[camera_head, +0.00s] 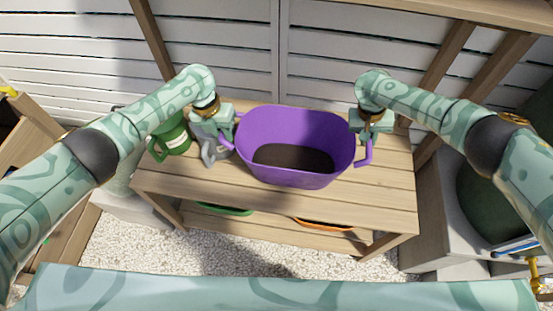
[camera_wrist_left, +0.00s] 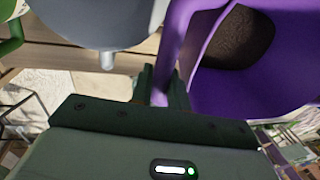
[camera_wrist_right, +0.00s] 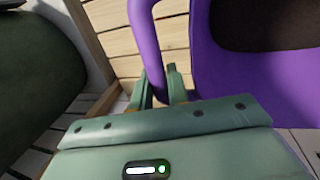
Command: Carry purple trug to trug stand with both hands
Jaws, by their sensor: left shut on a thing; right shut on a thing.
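The purple trug (camera_head: 290,178) is at the wooden bench, upright, with dark material in its bottom. I cannot tell whether it rests on the bench top or hangs just above it. My left gripper (camera_head: 226,143) is shut on its left handle, which shows in the left wrist view (camera_wrist_left: 172,60). My right gripper (camera_head: 366,145) is shut on its right handle, which shows in the right wrist view (camera_wrist_right: 146,45). The trug's side wall also shows in both wrist views. I cannot make out a trug stand for certain.
The slatted wooden bench (camera_head: 385,200) has bare boards in front and to the right. A green watering can (camera_head: 172,138) and a grey container (camera_head: 213,150) stand left of the trug. A green tray (camera_head: 224,210) and an orange one (camera_head: 323,224) lie on the lower shelf.

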